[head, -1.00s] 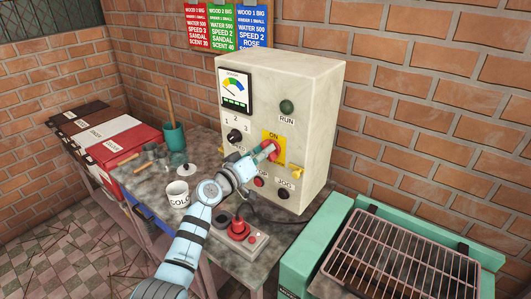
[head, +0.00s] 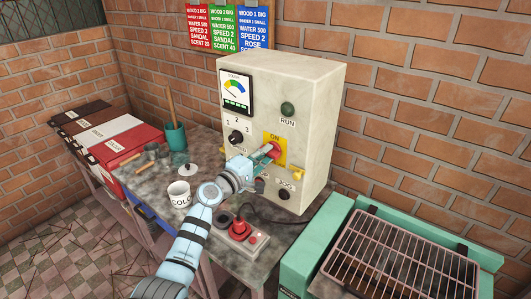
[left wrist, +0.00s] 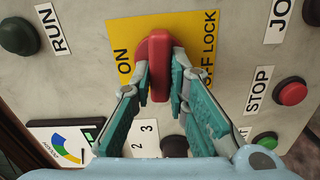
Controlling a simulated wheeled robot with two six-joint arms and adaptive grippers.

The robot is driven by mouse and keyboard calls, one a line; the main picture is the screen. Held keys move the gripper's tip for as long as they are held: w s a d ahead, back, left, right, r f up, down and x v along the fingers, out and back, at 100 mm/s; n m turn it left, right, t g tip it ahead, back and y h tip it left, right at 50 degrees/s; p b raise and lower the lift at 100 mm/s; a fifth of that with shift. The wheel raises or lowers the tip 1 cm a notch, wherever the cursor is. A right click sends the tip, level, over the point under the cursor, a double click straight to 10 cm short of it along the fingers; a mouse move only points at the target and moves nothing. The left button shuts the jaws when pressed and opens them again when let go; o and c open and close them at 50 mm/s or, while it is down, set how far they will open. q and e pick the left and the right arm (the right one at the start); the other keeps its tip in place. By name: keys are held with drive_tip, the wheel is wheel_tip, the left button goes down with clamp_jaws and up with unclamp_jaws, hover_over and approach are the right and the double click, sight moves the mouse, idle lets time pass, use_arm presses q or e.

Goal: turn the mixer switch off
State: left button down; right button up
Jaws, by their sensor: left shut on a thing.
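The mixer switch is a red handle (head: 273,150) on a yellow plate on the cabinet front. In the left wrist view the red handle (left wrist: 155,65) stands between the words ON and OFF LOCK, pointing along the picture's height. My left gripper (head: 266,154) reaches it from the left front. In the left wrist view the teal fingers (left wrist: 160,82) are closed on its two sides near its lower end. The OFF LOCK print is partly covered by a finger, and in the head view the gripper hides the lower plate. My right gripper is not in view.
The control cabinet (head: 318,120) carries a gauge (head: 236,86), a green RUN lamp (head: 288,108) and a JOG button (head: 284,194). A red-knobbed box (head: 240,232), a white cup (head: 179,193) and a teal pot (head: 176,137) stand on the table. A grill rack (head: 400,255) is at right.

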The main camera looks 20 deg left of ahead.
use_arm(q)
drive_tip(key=shift+f+n, duration=0.15)
drive_tip(key=shift+n, duration=0.45)
drive_tip(key=c, duration=1.6)
unclamp_jaws()
drive_tip(key=shift+o, duration=0.2)
drive_tip(key=v, duration=1.2)
drive_tip(key=shift+s, duration=0.1)
